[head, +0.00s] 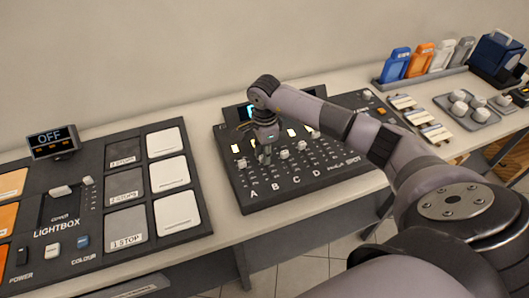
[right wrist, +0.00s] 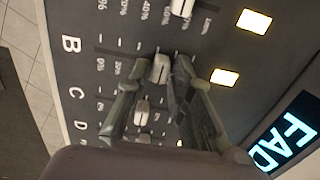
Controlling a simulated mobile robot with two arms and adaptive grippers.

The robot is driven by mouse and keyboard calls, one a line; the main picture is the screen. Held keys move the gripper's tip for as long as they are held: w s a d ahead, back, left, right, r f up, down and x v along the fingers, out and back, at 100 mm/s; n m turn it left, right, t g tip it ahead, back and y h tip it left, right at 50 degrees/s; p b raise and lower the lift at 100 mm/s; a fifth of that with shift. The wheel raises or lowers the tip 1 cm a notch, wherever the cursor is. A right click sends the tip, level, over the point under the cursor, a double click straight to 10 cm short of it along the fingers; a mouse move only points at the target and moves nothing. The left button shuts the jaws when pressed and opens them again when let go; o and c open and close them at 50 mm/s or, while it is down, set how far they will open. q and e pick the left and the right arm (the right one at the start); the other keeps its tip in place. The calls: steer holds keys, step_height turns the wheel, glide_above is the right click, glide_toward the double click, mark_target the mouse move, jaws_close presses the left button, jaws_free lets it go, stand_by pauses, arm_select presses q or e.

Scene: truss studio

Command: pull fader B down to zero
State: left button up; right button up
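The black fader console (head: 330,178) lies on the counter, with white fader knobs in columns lettered A to D. In the right wrist view the letter B (right wrist: 71,44) is at upper left. Fader B's white knob (right wrist: 160,68) stands between the fingertips of my right gripper (right wrist: 156,74), part-way up its scale. The fingers are spread along the slot; the far one is close to the knob, and a gap shows on the label side. Contact cannot be told. In the head view the right gripper (head: 265,154) points down over column B and partly hides its knob. My left gripper is not in view.
Neighbouring knobs of A (head: 241,163) and C (head: 284,154) are close on both sides. A lightbox panel (head: 205,222) with an OFF display (head: 52,140) lies left. Coloured holders (head: 420,60) and a tray of white knobs (head: 487,117) are at right.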

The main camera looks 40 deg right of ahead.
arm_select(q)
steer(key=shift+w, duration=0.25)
arm_select(e)
jaws_close()
